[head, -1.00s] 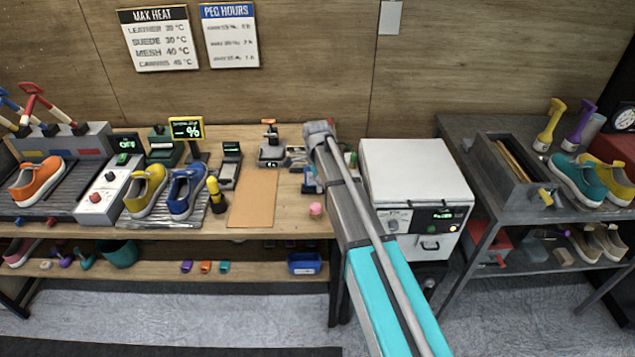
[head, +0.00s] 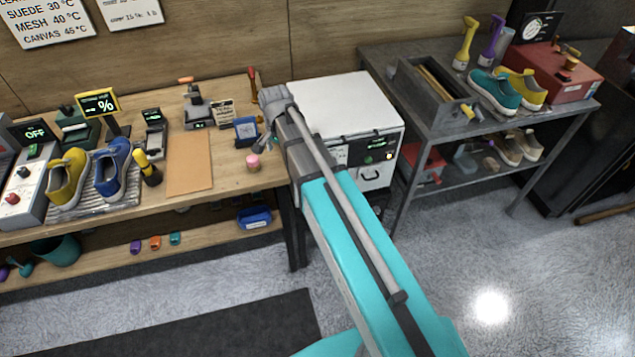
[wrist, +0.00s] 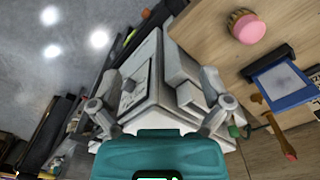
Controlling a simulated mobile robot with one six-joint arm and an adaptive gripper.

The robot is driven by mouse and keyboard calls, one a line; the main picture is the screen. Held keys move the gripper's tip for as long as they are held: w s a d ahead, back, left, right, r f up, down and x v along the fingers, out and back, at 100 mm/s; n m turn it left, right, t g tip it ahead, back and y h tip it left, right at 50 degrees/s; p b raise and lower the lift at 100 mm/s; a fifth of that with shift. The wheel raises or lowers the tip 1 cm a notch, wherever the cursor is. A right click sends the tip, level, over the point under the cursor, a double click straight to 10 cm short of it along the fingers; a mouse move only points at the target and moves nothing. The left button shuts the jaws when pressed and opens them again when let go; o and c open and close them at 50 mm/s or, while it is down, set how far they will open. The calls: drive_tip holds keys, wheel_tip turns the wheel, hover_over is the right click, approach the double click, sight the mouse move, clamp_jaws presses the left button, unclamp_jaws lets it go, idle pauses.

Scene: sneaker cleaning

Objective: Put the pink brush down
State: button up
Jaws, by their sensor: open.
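The pink brush (head: 253,161), a small round piece with a pink top, stands on the wooden workbench (head: 215,206) near its front right corner. It also shows at the upper right of the wrist view (wrist: 248,27), apart from my fingers, with a wooden part beside the pink. My gripper (wrist: 160,104) is open, its two fingers spread wide with nothing held between them. In the head view my arm link partly hides the gripper.
A white cabinet (head: 330,100) stands right of the bench; it fills the middle of the wrist view. A grey table (head: 392,60) with shoes stands further right.

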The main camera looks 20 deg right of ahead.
drive_tip(key=s+d+n, duration=0.3)
drive_tip(key=s+n, duration=0.1)
drive_tip(key=s, duration=0.3)
drive_tip(key=s+d+n, duration=0.4)
drive_tip(key=s+n, duration=0.1)
drive_tip(key=s, duration=0.2)
drive_tip(key=shift+s, duration=0.3)
idle(0.6)
drive_tip(key=n, duration=2)
hover_over(252, 159)
drive_tip(key=shift+s+t, duration=0.2)
drive_tip(key=shift+t, duration=0.1)
drive_tip(key=shift+f, duration=0.1)
drive_tip(key=f+b, duration=0.8)
drive_tip(key=shift+w+f+b, duration=0.2)
drive_tip(key=shift+b, duration=0.1)
